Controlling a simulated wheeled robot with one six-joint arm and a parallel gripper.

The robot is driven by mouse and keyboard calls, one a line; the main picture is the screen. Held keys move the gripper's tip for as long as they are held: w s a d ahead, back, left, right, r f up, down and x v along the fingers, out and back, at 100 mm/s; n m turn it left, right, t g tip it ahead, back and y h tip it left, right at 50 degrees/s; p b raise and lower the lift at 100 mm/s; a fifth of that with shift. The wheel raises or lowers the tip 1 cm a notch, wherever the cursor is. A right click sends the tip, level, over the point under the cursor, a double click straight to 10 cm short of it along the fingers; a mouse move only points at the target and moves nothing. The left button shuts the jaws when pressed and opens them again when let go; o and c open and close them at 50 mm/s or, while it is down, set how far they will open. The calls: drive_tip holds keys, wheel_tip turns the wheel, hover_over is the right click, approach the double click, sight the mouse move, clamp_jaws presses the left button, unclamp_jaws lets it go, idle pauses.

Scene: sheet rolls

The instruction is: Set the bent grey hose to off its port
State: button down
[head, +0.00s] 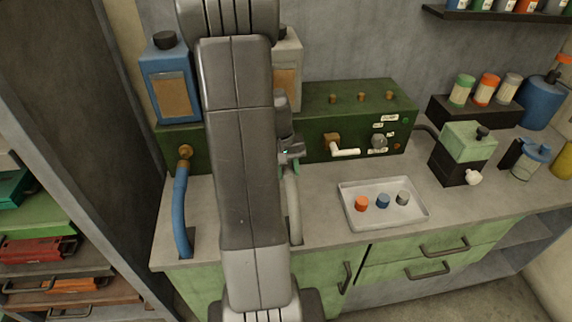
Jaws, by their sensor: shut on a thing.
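The bent grey hose (294,208) rises from the counter just right of my arm, its upper end at my gripper. My gripper (289,158) is in front of the green machine (345,100) and is shut on the upper end of the grey hose. My arm covers part of the machine front and the hose's left side. The hose's port is hidden behind my gripper, so I cannot tell whether the hose end touches it.
A blue hose (181,212) runs from a brass port (184,153) at left. A white-handled tap (345,150) projects right of my gripper. A tray (412,214) with three small caps lies on the counter. A blue bottle (168,80) stands on the machine.

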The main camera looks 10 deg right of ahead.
drive_tip(key=shift+s+f, duration=0.1)
drive_tip(key=shift+s, duration=0.1)
drive_tip(key=c, duration=1)
unclamp_jaws()
drive_tip(key=shift+s, duration=0.15)
drive_tip(key=shift+r, duration=0.35)
drive_tip(key=r, duration=0.4)
drive_tip(key=a+r, duration=0.1)
drive_tip(key=r, duration=0.3)
drive_tip(key=a+r, duration=0.1)
drive_tip(key=r, duration=0.4)
drive_tip(key=shift+a, duration=0.1)
